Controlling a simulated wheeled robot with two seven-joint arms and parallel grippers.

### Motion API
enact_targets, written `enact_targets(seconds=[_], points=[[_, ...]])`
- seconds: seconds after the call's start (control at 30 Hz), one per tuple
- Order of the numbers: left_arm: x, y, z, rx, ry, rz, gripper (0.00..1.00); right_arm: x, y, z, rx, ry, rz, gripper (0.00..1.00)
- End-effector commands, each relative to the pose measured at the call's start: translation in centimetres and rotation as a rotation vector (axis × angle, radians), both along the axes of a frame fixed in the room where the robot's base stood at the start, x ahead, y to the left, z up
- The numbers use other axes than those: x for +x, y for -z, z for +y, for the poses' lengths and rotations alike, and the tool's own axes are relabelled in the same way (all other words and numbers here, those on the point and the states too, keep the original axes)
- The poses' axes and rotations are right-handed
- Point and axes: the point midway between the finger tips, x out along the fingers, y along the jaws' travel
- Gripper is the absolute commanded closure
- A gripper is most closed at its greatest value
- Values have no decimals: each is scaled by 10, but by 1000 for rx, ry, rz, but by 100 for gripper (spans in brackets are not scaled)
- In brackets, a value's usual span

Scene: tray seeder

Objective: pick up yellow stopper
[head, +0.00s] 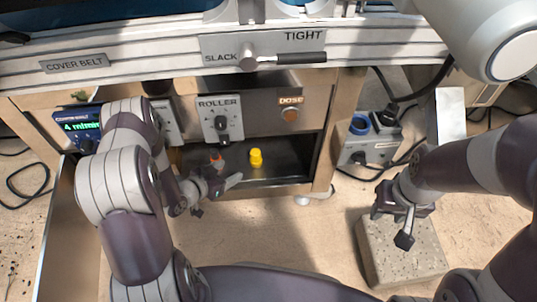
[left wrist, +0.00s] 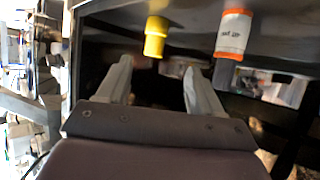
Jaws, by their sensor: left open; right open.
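The yellow stopper (head: 256,158) stands on the dark shelf (head: 280,172) inside the open compartment under the machine. In the left wrist view the yellow stopper (left wrist: 155,37) shows beyond and between my fingertips, nearer the left finger. My left gripper (head: 229,186) is at the compartment's front, to the left of and nearer than the stopper. Its fingers (left wrist: 158,75) are apart with nothing between them. My right gripper (head: 404,226) is open and empty above a speckled block (head: 420,255) at the right.
An orange-capped vial with a white label (left wrist: 233,33) stands beside the stopper; its orange part (head: 216,160) shows behind my left gripper. Compartment walls and the panel with the ROLLER knob (head: 222,122) and DOSE button (head: 290,114) bound the space. A grey box (head: 365,148) stands right.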

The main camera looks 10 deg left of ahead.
Motion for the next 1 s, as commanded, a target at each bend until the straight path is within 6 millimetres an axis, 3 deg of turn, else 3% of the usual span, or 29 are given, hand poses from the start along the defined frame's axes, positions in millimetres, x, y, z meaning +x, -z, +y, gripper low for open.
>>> enact_targets(seconds=[0.07,0.3,0.47,0.63,0.8,1.0], points=[[4,3,-7,-28,17,-52,34,0,7,0,0,0,1,57],[47,24,-33,-37,27,-73,34,-1,41,0,0,0,2,57],[63,28,-41,-36,23,-72,34,-1,51,0,0,0,1,57],[91,42,-54,-37,25,-73,34,-1,86,0,0,0,2,57],[105,41,-62,-37,21,-70,34,-1,91,0,0,0,2,57],[106,39,-62,-38,20,-69,38,-1,88,0,0,0,1,57]])
